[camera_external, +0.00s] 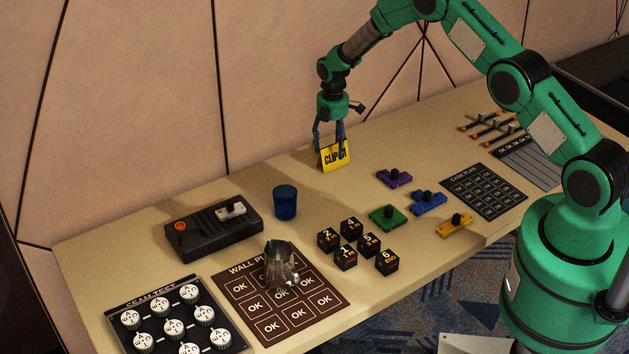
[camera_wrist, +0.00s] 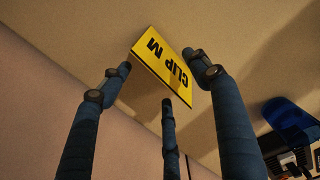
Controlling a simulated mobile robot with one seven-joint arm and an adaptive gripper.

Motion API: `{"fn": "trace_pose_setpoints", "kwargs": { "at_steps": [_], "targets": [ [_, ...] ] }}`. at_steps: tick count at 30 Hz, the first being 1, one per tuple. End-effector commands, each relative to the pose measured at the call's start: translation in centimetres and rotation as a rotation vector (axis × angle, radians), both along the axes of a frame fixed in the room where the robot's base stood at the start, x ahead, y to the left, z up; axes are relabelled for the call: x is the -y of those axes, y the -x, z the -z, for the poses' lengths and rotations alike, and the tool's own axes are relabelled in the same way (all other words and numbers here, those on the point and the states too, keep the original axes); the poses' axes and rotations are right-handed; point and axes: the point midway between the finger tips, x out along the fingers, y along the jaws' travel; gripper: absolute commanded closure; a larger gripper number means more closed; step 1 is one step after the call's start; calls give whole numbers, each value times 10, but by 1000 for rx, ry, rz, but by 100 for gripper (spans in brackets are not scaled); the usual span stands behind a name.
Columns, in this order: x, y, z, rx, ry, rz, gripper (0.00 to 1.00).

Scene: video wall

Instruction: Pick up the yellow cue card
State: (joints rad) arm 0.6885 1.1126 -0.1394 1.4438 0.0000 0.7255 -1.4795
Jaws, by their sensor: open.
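The yellow cue card (camera_external: 335,157) stands folded like a small tent on the table near the back wall, with black lettering on its face. My gripper (camera_external: 330,138) is directly above and around the card's top, pointing down. In the wrist view my gripper (camera_wrist: 165,85) shows three dark blue fingers spread around the card. It is open. I cannot tell whether any finger touches the card.
A blue cup (camera_external: 285,203) stands left of the card, with a black control box (camera_external: 213,228) beyond it. Purple (camera_external: 394,178), green (camera_external: 387,215) and blue (camera_external: 429,203) pieces lie to the right. Several black numbered cubes (camera_external: 346,257) and a metal jug (camera_external: 280,262) are nearer the front.

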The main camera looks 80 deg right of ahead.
Motion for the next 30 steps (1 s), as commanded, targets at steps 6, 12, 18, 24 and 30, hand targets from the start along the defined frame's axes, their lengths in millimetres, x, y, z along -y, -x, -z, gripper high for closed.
{"fn": "trace_pose_setpoints", "kwargs": {
  "at_steps": [6,12,18,24,30],
  "targets": [
    [0,0,21,0,0,0,38],
    [0,0,26,1,1,0,38],
    [0,0,26,1,1,0,38],
    [0,0,26,1,1,0,38],
    [0,0,26,1,1,0,60]
  ]
}}
